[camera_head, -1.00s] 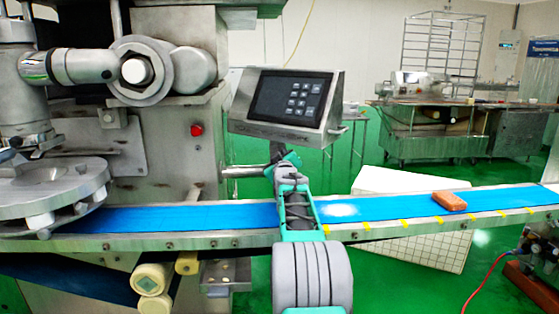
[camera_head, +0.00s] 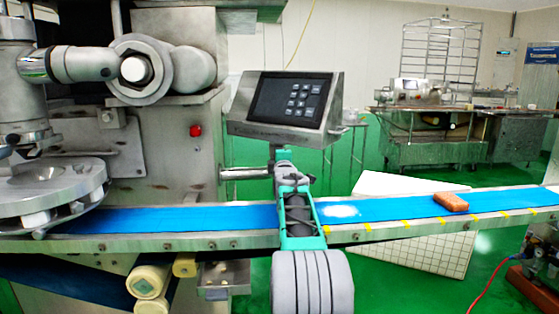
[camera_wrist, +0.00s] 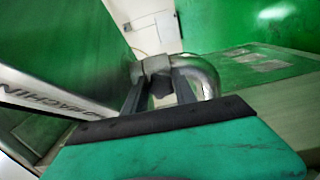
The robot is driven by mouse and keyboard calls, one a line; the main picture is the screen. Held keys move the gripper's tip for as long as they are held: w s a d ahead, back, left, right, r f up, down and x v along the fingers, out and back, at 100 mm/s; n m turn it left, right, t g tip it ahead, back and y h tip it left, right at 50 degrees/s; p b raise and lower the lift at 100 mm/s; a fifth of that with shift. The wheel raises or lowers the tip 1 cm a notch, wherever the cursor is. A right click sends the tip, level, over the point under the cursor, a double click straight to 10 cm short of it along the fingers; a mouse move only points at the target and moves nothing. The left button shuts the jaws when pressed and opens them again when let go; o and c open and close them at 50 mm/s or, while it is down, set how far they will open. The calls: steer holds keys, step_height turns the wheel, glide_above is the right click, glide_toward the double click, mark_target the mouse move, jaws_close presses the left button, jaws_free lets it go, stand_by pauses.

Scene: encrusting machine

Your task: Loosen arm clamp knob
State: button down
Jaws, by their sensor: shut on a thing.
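The arm clamp knob (camera_wrist: 156,66) shows in the wrist view as a small grey block beside a bent, shiny metal tube (camera_wrist: 203,75). My gripper (camera_wrist: 158,88) is shut on the knob, with one dark finger on each side of it. In the head view my gripper (camera_head: 275,156) is just under the control panel (camera_head: 287,104), by the panel's support arm (camera_head: 245,174). The knob cannot be made out there, behind my gripper and arm.
The blue conveyor belt (camera_head: 385,209) runs below my gripper, with an orange-brown block (camera_head: 450,202) on it at the right. The machine body (camera_head: 180,145), with a red button (camera_head: 195,131), stands at the left. Green floor is open behind the belt.

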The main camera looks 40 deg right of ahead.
steer(key=n, duration=0.3)
steer(key=shift+n+b, duration=0.3)
steer(key=shift+n, duration=1.9)
steer(key=c, duration=1)
jaws_free()
steer(key=shift+s, duration=0.1)
steer(key=v, duration=0.7)
steer(key=shift+s+a, duration=0.25)
